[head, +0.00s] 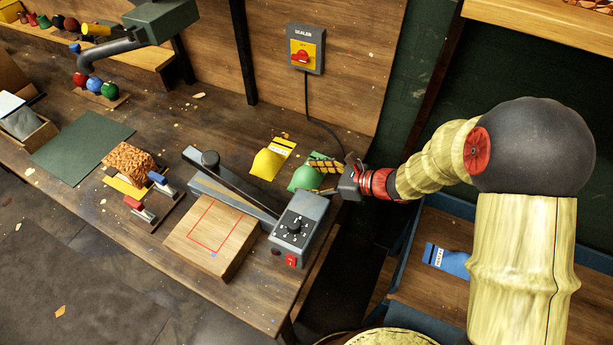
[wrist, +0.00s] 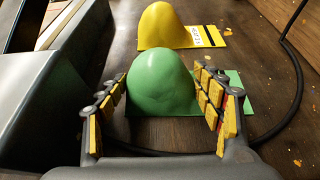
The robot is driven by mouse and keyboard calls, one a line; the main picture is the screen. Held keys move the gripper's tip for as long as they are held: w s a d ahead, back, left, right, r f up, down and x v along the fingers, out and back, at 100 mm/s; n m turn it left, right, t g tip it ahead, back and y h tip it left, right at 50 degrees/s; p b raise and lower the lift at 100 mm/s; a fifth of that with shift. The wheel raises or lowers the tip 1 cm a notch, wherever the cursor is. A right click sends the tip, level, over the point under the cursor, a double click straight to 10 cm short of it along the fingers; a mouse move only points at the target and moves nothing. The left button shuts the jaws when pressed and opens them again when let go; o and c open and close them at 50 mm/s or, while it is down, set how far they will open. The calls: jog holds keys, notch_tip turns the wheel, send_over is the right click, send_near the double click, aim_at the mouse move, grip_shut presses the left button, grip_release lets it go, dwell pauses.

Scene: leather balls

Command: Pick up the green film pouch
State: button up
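The green film pouch (head: 303,178) lies on the workbench to the right of the sealer, with a rounded bulge and a flat tail. In the wrist view the bulge of the green pouch (wrist: 160,85) stands between my fingers, its flat green end showing behind the right finger. My gripper (head: 322,178) comes in from the right, and it also shows in the wrist view (wrist: 162,88). It is open, with one yellow-padded finger on each side of the bulge. The left finger is very near the pouch; I cannot tell whether it touches. The right finger shows a small gap.
A yellow pouch (head: 268,163) lies just behind the green one. The sealer (head: 297,225) with its long arm stands close on the left. A black cable (wrist: 292,75) curves along the right. A blue pouch (head: 447,260) lies on a lower surface at right.

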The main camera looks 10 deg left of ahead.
jog(key=c, duration=1.2)
notch_tip(320, 180, up, 10)
jog(key=p, duration=0.4)
